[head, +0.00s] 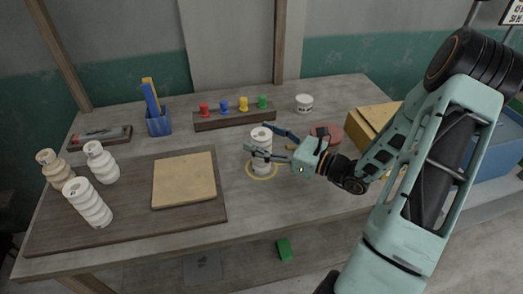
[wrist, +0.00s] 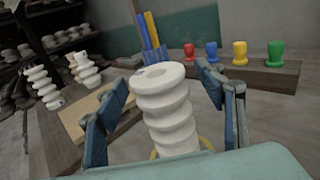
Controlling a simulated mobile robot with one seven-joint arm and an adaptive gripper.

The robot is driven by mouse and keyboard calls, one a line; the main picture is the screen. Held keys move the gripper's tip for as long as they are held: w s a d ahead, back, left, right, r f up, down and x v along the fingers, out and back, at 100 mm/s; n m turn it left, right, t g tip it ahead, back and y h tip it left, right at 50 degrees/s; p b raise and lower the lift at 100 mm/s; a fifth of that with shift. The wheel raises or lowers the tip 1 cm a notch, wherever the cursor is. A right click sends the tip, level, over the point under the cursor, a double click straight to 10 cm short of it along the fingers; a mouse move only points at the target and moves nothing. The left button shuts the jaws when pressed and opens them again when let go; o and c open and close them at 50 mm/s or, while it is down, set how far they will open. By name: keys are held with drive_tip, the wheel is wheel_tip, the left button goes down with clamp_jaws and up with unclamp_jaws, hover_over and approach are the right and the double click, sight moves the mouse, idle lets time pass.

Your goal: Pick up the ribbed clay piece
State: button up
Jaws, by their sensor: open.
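A white ribbed clay piece (head: 261,150) stands upright inside a yellow ring (head: 249,173) marked on the table. My gripper (head: 262,142) is open, with its fingers on either side of this piece. In the wrist view the piece (wrist: 165,112) stands between the two blue fingers of my gripper (wrist: 168,95), with gaps visible on both sides. Three more ribbed pieces stand at the left on a dark board: a white one (head: 88,203), another white one (head: 101,163) and a tan one (head: 54,170).
A tan square slab (head: 184,180) lies on the dark board (head: 130,228). Behind are a blue holder (head: 159,124) and a wooden rack (head: 235,119) with coloured pegs.

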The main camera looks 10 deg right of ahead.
drive_tip(key=shift+c, duration=0.4)
clamp_jaws()
drive_tip(key=shift+r, duration=0.15)
